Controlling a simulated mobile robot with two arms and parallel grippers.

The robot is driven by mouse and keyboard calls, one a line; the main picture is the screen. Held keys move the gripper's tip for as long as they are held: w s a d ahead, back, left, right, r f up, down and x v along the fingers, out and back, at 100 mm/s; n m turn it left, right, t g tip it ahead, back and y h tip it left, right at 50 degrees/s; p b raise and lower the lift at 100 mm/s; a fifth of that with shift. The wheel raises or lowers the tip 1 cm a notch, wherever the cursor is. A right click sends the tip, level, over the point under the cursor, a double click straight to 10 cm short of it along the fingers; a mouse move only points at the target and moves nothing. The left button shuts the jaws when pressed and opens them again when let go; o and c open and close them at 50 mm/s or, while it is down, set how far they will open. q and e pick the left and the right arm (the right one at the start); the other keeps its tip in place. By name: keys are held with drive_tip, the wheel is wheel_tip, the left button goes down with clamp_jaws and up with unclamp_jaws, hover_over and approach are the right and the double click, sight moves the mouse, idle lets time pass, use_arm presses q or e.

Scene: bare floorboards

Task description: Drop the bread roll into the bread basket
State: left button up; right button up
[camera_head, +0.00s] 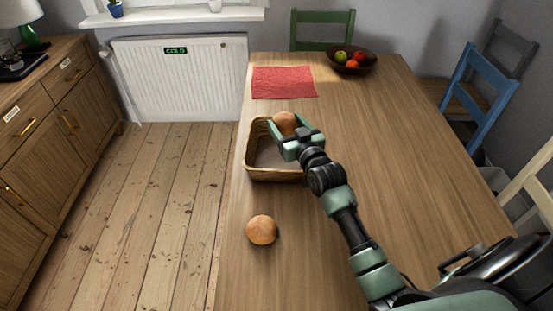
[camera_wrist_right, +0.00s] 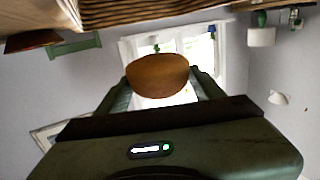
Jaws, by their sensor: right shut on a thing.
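A bread roll (camera_head: 285,121) is held between the fingers of my right gripper (camera_head: 280,133); the same roll (camera_wrist_right: 157,75) fills the middle of the right wrist view. The right gripper is shut on it, over the wicker bread basket (camera_head: 250,172). The basket is a tan, rectangular, open container on the table, partly hidden by my right arm. The part of its inside that shows looks empty. A second roll (camera_head: 262,230) lies on the table in front of the basket. My left gripper is not in view.
The wooden table (camera_head: 390,150) has free room right of the basket. A red cloth (camera_head: 284,82) and a dark fruit bowl (camera_head: 352,63) lie behind. A metal pot (camera_head: 490,268) stands at the front right. Chairs, including a blue one (camera_head: 486,90), surround the table.

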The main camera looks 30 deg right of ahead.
drive_tip(key=shift+f+b, duration=0.3)
drive_tip(key=shift+f, duration=0.3)
drive_tip(key=shift+r, duration=0.1)
drive_tip(key=o, duration=1.4)
drive_tip(key=shift+s, duration=0.1)
drive_tip(key=s, duration=0.7)
drive_tip(key=shift+s+a+r, duration=0.2)
drive_tip(key=shift+s+a, duration=0.05)
drive_tip(key=shift+s, duration=0.1)
